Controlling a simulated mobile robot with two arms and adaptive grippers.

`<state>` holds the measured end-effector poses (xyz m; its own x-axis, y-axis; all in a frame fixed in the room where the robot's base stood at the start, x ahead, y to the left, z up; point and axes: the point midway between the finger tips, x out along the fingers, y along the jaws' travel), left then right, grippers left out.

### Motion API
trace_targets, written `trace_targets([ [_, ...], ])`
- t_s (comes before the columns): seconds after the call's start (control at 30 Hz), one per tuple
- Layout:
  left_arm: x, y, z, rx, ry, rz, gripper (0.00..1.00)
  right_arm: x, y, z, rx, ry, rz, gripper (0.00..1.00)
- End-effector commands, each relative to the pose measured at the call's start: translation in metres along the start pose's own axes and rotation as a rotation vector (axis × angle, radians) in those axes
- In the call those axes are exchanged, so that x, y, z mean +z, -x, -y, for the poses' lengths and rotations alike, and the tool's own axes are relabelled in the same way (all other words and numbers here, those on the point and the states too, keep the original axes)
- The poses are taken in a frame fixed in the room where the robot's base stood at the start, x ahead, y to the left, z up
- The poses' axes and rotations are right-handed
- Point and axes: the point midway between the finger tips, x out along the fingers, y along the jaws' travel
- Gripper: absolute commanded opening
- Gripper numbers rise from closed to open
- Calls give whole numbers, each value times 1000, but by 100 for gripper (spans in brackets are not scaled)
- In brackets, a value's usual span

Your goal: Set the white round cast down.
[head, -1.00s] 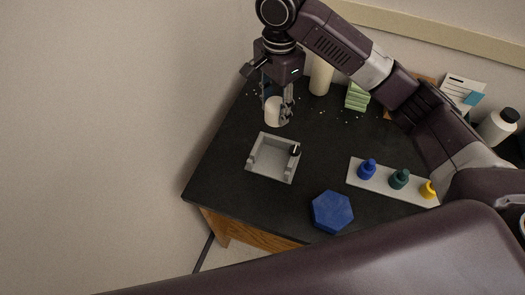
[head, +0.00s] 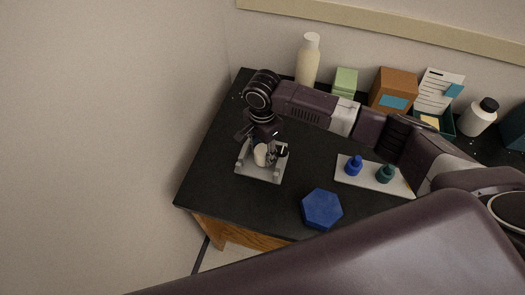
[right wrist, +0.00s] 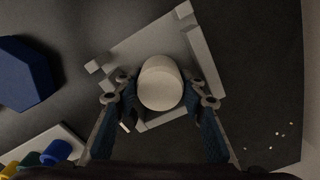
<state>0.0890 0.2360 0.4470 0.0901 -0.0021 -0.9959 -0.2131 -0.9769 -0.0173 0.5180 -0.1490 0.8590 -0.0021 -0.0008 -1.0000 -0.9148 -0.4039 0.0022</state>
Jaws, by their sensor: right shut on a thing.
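The white round cast (head: 261,154) is a short cream cylinder in my right gripper (head: 266,150), low over the grey square tray (head: 246,171). It also shows in the right wrist view (right wrist: 160,84) between the two blue-padded fingers of the right gripper (right wrist: 163,98). The fingers are shut on its sides. The grey tray (right wrist: 119,49) lies under and around the cast, with small blocks at its edges. I cannot tell whether the cast touches the tray floor. My left gripper is not in view.
A blue hexagonal block (head: 322,209) lies in front on the black table (head: 215,185). A white strip (head: 346,178) holds blue and teal knobs to the right. A bottle (head: 307,61), green stack (head: 345,82) and orange box (head: 393,90) stand at the back.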

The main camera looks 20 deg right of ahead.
Motion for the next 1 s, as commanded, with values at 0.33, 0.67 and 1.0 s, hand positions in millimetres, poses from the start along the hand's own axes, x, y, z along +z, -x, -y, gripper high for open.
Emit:
trace_targets([
  [0.33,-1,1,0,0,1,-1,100,0,-4,1,-3,1,1,8],
  [0.67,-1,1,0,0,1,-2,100,0,-6,0,-2,1,0,45],
  [1.0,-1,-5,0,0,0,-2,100,0,19,2,-6,0,0,45],
])
